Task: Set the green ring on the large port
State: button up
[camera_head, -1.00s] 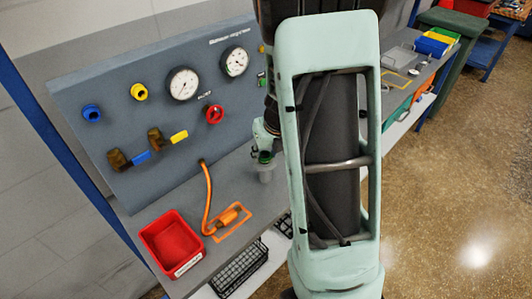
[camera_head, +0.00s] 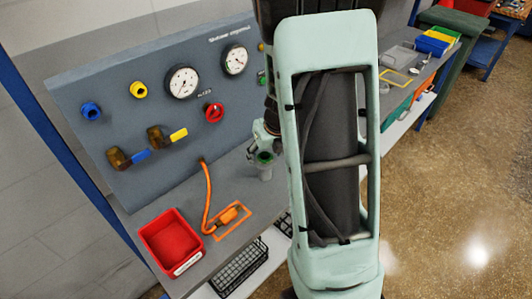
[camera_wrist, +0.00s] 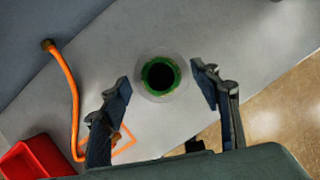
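The green ring (camera_wrist: 146,76) shows in the wrist view as a circle around a dark round opening. It appears to lie on top of the large port (camera_wrist: 174,97), a pale round piece standing on the grey bench. My gripper (camera_wrist: 160,82) is open, with one finger on each side of the ring and a visible gap to both. In the head view, my gripper (camera_head: 264,150) is low over the bench beside my arm, with a bit of green at it and the grey port (camera_head: 265,174) just below. My arm hides much of this area.
A blue-grey panel (camera_head: 80,150) with gauges, valves and coloured fittings stands behind the bench. An orange hose (camera_head: 206,200) and a red bin (camera_head: 171,243) are on the left of the bench. Coloured bins (camera_head: 432,45) stand at the far right end.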

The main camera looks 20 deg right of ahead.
jog(key=shift+r, duration=0.1)
jog(key=shift+s+r, duration=0.15)
jog(key=shift+r, duration=0.4)
jog(key=v, duration=1)
jog(key=shift+s+r, duration=0.3)
